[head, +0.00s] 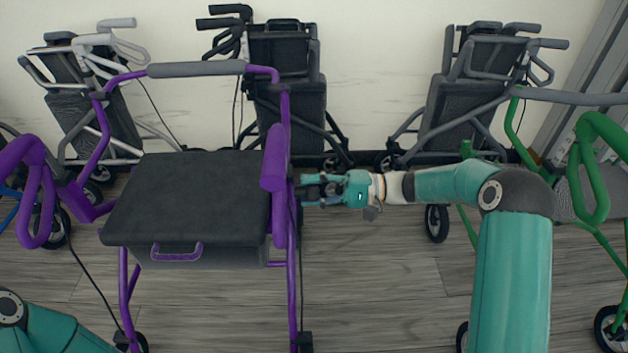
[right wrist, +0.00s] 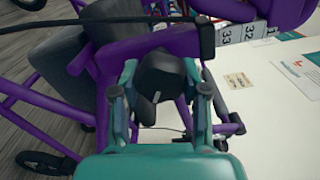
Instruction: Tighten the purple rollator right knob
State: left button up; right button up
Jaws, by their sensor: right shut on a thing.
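The purple rollator (head: 289,240) stands left of centre in the head view, with a black seat (head: 190,190) and a grey backrest bar across its top. My right gripper (head: 312,190) reaches in from the right at the rollator's right side post. In the right wrist view a black knob (right wrist: 162,75) sits between the two teal fingers of my right gripper (right wrist: 160,100), which is shut on it. Purple tubes (right wrist: 105,60) of the frame run beside and behind the knob. In the head view the gripper mostly hides the knob. My left gripper is out of view.
A green rollator (head: 595,190) stands at the right. Bare wooden floor (head: 375,280) shows between it and the purple one.

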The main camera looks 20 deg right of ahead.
jog(key=m+p, duration=0.3)
jog(key=shift+m, duration=0.4)
jog(key=m+p, duration=0.2)
jog(key=m, duration=0.1)
jog(key=shift+s+a+f+m+p, duration=0.1)
jog(key=shift+s+f+m+p, duration=0.1)
jog(key=shift+m+p, duration=0.1)
jog(key=m+p, duration=0.2)
jog(key=m, duration=0.1)
jog(key=shift+f+m, duration=0.2)
jog(key=shift+m, duration=0.1)
jog(key=shift+s+f+m+p, duration=0.1)
jog(key=shift+m+p, duration=0.3)
jog(key=shift+m, duration=0.1)
jog(key=shift+f, duration=0.1)
jog(key=o, duration=0.9)
jog(key=shift+o, duration=1.3)
